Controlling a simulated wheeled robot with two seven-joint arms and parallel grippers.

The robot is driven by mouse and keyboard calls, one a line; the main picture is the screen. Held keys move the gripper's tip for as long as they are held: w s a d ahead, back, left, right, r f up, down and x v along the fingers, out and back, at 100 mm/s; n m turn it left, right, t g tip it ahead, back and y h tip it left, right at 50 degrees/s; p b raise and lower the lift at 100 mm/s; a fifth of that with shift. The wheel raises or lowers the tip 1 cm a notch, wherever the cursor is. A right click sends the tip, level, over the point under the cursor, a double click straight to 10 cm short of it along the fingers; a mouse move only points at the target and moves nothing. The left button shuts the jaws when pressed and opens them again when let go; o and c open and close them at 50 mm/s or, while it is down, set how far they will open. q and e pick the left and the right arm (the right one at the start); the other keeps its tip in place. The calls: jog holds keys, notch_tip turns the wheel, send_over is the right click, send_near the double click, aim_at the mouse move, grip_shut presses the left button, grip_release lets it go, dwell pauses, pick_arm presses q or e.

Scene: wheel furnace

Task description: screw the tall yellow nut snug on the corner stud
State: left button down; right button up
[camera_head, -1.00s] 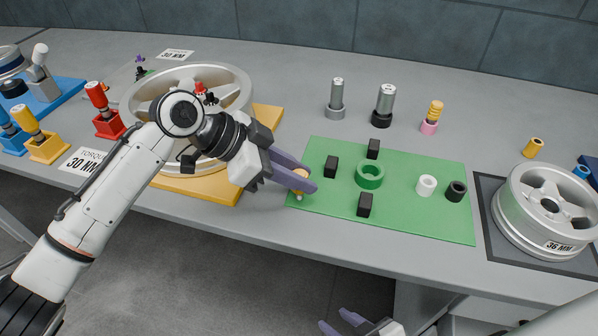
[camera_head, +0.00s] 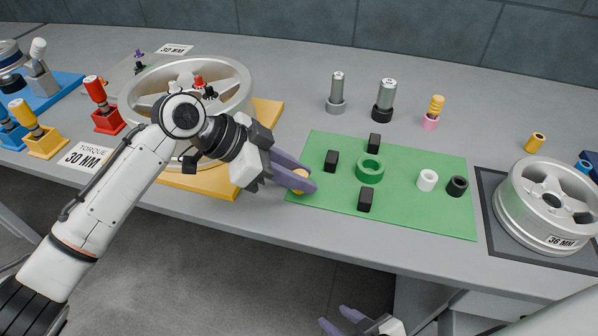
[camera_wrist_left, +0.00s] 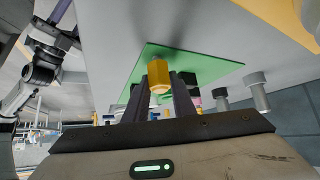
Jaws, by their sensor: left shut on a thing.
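The tall yellow nut (camera_head: 300,187) is between the purple fingers of my left gripper (camera_head: 304,181), which is shut on it at the front left corner of the green mat (camera_head: 420,219). In the left wrist view the nut (camera_wrist_left: 158,77) stands out beyond the fingertips (camera_wrist_left: 159,98), with the green mat behind it.
Several black blocks, a green ring (camera_head: 370,168), a white nut (camera_head: 428,180) and a black nut (camera_head: 457,187) are on the mat. A large wheel (camera_head: 232,82) on a yellow board is at left, a smaller wheel (camera_head: 548,205) at right. Bolts stand behind the mat.

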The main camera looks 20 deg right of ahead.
pick_arm(q)
jog(key=shift+f, duration=0.3)
jog(key=c, duration=1.4)
grip_release()
jog(key=v, duration=1)
jog(key=shift+b, duration=0.35)
